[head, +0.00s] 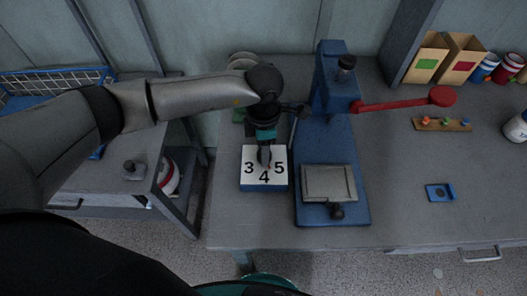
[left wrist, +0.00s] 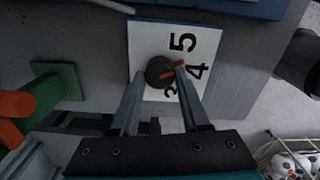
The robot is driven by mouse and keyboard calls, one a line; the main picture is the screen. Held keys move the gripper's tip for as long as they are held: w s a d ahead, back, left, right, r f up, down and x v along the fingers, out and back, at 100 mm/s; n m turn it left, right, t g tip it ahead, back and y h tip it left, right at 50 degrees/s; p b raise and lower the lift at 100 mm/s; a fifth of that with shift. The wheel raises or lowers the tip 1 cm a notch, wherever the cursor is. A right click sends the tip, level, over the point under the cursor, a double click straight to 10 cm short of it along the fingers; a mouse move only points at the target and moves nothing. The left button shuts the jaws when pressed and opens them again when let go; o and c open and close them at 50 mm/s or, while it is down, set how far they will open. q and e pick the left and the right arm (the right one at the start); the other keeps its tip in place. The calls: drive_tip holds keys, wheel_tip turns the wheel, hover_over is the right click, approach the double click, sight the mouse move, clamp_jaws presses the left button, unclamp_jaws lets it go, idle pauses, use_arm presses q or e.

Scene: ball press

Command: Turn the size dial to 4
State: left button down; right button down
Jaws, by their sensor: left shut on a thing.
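The size dial is a white square plate (head: 249,182) with black numbers 3, 4 and 5, on a blue block left of the press. It also shows in the left wrist view (left wrist: 146,36). My left gripper (head: 264,161) reaches down over it. Its fingers are shut on the dark round knob (left wrist: 157,70). An orange pointer (left wrist: 180,64) on the knob is partly hidden by a finger. It seems to point between 4 and 5, but its exact direction is hard to tell. My right gripper is not in view.
The blue press (head: 335,115) with a red lever (head: 405,103) stands close right of the dial. A green block (left wrist: 58,88) is near the dial. Farther right are a wooden strip with coloured pegs (head: 441,124) and a small blue holder (head: 440,193).

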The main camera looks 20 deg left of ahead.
use_arm(q)
drive_tip(key=m+b, duration=0.2)
drive_tip(key=m, duration=0.2)
drive_tip(key=shift+m+b, duration=0.3)
drive_tip(key=shift+b, duration=0.1)
idle(0.4)
drive_tip(key=shift+c, duration=1.9)
unclamp_jaws()
wheel_tip(320, 180, up, 15)
drive_tip(key=p, duration=0.1)
drive_tip(key=shift+r, duration=0.2)
